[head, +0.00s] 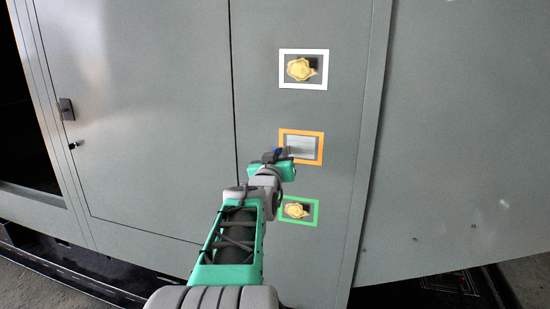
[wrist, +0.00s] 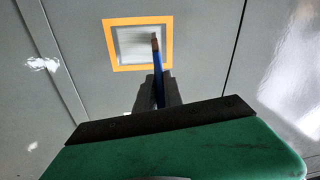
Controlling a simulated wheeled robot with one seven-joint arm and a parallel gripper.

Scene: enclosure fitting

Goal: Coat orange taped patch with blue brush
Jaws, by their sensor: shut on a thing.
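The orange taped patch (head: 322,147) is on the grey panel, between a white-framed patch above and a green-framed patch below. It also shows in the wrist view (wrist: 110,48), with a plain light grey inside. My gripper (wrist: 157,90) is shut on the blue brush (wrist: 159,64), which points toward the patch. The brush tip overlaps the right part of the patch in the wrist view; I cannot tell whether it touches. In the head view my gripper (head: 279,155) covers the patch's lower left corner.
The white-framed patch (head: 283,68) and the green-framed patch (head: 315,213) each hold a yellowish blob on dark. A cabinet door (head: 140,110) with a dark handle (head: 67,109) is at left. Bare grey panel (head: 460,130) lies to the right.

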